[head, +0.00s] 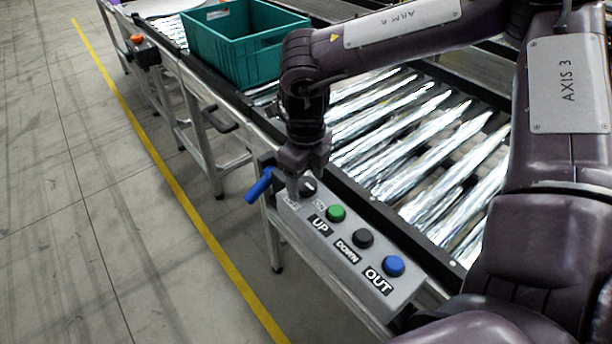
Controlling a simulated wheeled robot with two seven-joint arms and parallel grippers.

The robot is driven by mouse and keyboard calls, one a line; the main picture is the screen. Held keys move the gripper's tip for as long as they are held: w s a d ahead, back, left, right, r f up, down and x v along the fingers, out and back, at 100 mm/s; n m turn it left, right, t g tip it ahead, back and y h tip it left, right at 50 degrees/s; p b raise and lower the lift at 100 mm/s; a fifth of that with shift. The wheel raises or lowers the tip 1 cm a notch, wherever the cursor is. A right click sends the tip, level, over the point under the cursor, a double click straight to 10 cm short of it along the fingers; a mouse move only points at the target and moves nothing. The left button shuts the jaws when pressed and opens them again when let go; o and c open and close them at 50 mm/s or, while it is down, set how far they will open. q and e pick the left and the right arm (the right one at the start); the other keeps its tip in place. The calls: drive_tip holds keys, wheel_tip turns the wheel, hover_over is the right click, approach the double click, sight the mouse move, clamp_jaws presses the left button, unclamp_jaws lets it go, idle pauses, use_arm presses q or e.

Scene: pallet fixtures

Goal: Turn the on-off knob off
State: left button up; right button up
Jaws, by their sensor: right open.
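The on-off knob (308,188) is a small dark knob with a light mark, at the far left end of the grey control panel (342,255). My right gripper (293,190) comes down from above right and its fingertips are at the knob's left side, over that end of the panel. The gripper is open. It partly hides the knob and the label beside it, and I cannot tell whether the fingers touch the knob. My left gripper is not in view.
The panel also carries a green UP button (336,213), a black DOWN button (362,238) and a blue OUT button (393,266). A blue handle (259,187) sticks out left of the gripper. A teal crate (237,50) stands on the roller conveyor (400,140). The floor at left is clear.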

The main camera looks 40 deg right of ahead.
drive_tip(key=shift+c, duration=0.4)
drive_tip(key=c, duration=0.9)
drive_tip(key=shift+w+f+m+b, duration=0.1)
drive_tip(key=shift+f+m+b, duration=0.05)
drive_tip(key=shift+m+b, duration=0.9)
drive_tip(key=m+b, duration=0.3)
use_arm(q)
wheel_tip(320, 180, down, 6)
use_arm(e)
drive_tip(key=shift+m+b, duration=0.35)
drive_tip(key=shift+m, duration=0.1)
drive_tip(key=m+b, duration=0.4)
drive_tip(key=m, duration=0.5)
drive_tip(key=shift+b, duration=0.4)
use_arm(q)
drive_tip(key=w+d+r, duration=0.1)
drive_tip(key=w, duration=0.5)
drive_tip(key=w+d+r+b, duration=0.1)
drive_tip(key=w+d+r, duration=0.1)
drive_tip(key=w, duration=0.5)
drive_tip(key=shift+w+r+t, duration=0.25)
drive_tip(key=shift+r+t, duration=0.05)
use_arm(e)
drive_tip(key=shift+r+m, duration=0.2)
drive_tip(key=shift+m, duration=1.3)
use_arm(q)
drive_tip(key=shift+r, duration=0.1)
